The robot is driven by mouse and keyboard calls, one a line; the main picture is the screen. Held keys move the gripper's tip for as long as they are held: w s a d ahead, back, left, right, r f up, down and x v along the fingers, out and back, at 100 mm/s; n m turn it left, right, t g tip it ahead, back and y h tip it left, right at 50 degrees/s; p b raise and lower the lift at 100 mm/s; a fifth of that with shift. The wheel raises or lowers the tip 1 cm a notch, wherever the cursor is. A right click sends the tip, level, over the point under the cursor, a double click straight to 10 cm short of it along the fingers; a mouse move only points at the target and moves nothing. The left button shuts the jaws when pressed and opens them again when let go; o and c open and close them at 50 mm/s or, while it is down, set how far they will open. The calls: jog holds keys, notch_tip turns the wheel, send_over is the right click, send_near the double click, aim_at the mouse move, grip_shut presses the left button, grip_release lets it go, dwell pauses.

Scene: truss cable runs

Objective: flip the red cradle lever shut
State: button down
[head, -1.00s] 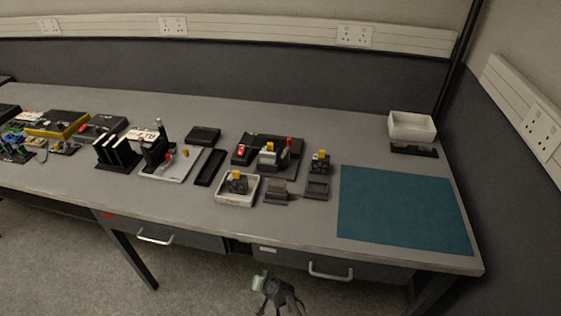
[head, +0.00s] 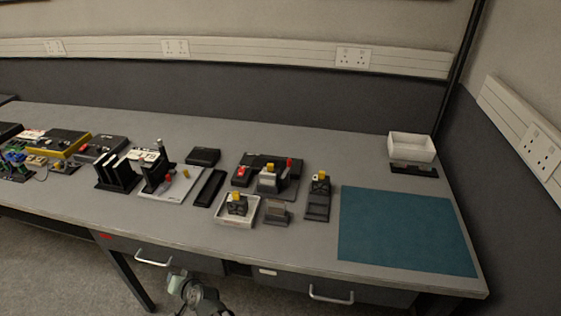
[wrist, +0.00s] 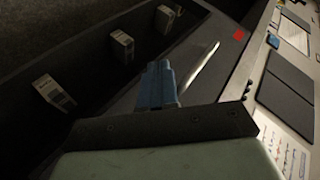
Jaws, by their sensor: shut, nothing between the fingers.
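A small upright red lever (head: 290,162) stands at the back right of a black fixture (head: 262,161) on the bench; it is too small to tell how far it is tilted. A grey block with a yellow top (head: 268,179) sits at the front of that fixture. My gripper (head: 195,290) is low in front of the bench, left of the fixture and well away from it. In the wrist view my blue fingers (wrist: 157,85) are together and empty, with the bench front behind them. The lever is not visible in the wrist view.
A white tray (head: 221,222) and dark holders (head: 277,211) stand in front of the fixture. A teal mat (head: 400,232) lies clear at right. Black upright plates (head: 113,172) stand left. Drawer handles (head: 330,295) stick out of the bench front near my gripper.

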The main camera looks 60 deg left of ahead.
jog(key=w+d+r+h, duration=0.1)
jog(key=w+d+r, duration=0.15)
jog(key=r, duration=0.75)
jog(key=w+d+r, duration=0.2)
jog(key=w+r, duration=0.2)
jog(key=r, duration=0.7)
jog(key=w+a+r+t+h, duration=0.1)
jog(key=w+a+t, duration=0.1)
jog(key=w, duration=0.4)
jog(key=w+a+r+n+t+h, duration=0.1)
jog(key=w+a+t, duration=0.1)
jog(key=w, duration=0.4)
jog(key=w+a+r+n+t+h, duration=0.1)
jog(key=w+a+r+t+h, duration=0.1)
jog(key=w+a, duration=0.2)
jog(key=shift+w+a, duration=0.1)
jog(key=shift+w, duration=1.3)
jog(key=w+a+r+t+h, duration=0.1)
jog(key=w+r+t+h, duration=0.1)
jog(key=w, duration=0.5)
jog(key=w+r+t+h, duration=0.1)
jog(key=w+r+t, duration=0.1)
jog(key=w+r, duration=0.2)
jog(key=w, duration=0.3)
jog(key=shift+w+a+t+h, duration=0.2)
jog(key=shift+a+t+h, duration=0.2)
jog(key=shift+f, duration=0.1)
